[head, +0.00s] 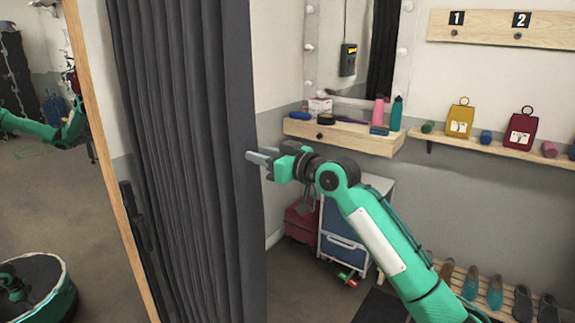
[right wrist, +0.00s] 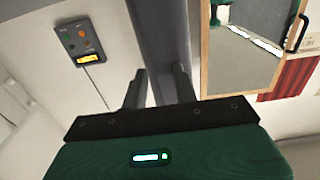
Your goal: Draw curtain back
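The dark grey curtain (head: 185,150) hangs in tall pleats left of centre in the head view, its right edge free. My right gripper (head: 257,157) is at that edge at about mid-height, its fingertips overlapping the cloth in the picture. In the right wrist view the two fingers (right wrist: 160,85) stand apart, with a grey strip of the curtain (right wrist: 160,35) running down behind and between them. The fingers do not look closed on the cloth; whether they touch it is unclear. My left gripper is not directly in view.
A wood-framed mirror (head: 118,190) stands left of the curtain and reflects green robot parts. Behind my right arm are a shelf (head: 350,137) with bottles, a drawer cart (head: 345,225) and a shoe rack (head: 475,300). A black control box (head: 348,60) hangs above the shelf.

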